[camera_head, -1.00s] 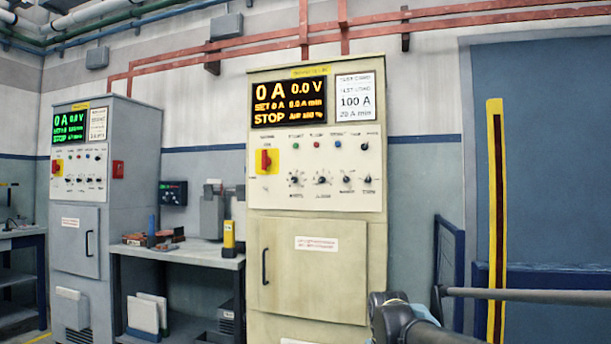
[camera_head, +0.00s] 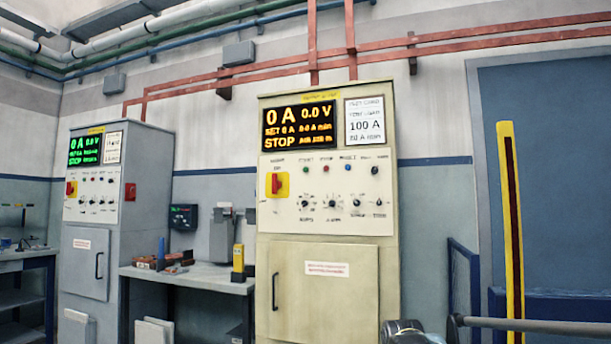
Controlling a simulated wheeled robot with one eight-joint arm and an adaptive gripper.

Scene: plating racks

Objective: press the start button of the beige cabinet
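The beige cabinet (camera_head: 392,255) stands at the centre, facing me. Its display (camera_head: 299,127) shows 0 A, 0.0 V and STOP in orange. On the panel (camera_head: 290,205) below is a row of small buttons: a green one (camera_head: 306,170), a red one (camera_head: 326,168), a blue one (camera_head: 347,168) and a dark one at the right. The small labels above them are too blurred to read surely; the green one looks like the start button. A dark part of my arm shows at the bottom edge, right of the cabinet door. My gripper is not in view.
A red switch on a yellow plate (camera_head: 277,185) and several dark knobs share the panel. A similar grey cabinet (camera_head: 144,210) stands left, with a workbench (camera_head: 190,276) between. A blue railing (camera_head: 463,290) and a yellow post (camera_head: 512,230) stand at the right.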

